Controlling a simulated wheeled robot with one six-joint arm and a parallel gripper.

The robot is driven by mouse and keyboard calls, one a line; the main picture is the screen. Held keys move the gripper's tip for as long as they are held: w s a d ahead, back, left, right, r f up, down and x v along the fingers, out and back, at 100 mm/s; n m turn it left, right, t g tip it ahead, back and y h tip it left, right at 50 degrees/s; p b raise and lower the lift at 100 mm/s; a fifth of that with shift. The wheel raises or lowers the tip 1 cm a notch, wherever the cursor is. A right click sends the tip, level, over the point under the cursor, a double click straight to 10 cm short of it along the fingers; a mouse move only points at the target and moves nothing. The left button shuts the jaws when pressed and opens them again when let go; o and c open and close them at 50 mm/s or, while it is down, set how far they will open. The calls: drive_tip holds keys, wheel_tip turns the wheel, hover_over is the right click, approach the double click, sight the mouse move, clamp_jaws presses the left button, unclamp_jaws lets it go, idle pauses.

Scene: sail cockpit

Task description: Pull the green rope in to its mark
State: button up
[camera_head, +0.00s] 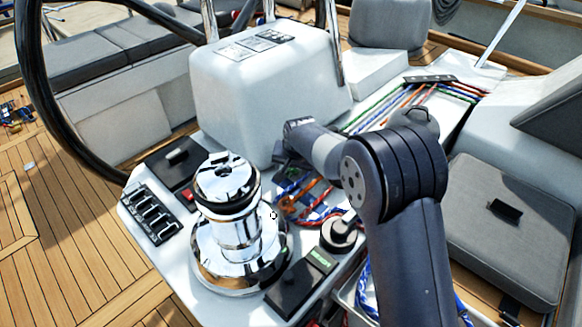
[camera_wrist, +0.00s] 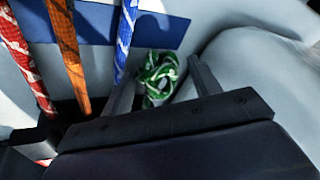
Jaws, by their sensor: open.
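In the wrist view, the green rope (camera_wrist: 158,80), flecked with white, shows as a small bunched loop or knot in front of a blue panel. My gripper (camera_wrist: 163,68) is open, with one finger on each side of the green bunch in that picture. I cannot tell whether the fingers touch it or how far off it is. In the head view, a green line (camera_head: 372,108) runs on the deck behind my arm, beside other coloured lines. No mark on the green rope can be made out.
Red (camera_wrist: 26,65), orange (camera_wrist: 66,50) and blue (camera_wrist: 126,40) ropes hang just left of the green one. A chrome winch (camera_head: 238,235) stands left of my arm. A white rounded housing (camera_head: 260,90) rises behind. A grey cushioned seat (camera_head: 505,235) is at right.

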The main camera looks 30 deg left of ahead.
drive_tip(key=shift+w+f, duration=0.1)
drive_tip(key=shift+f, duration=0.15)
drive_tip(key=shift+c, duration=0.6)
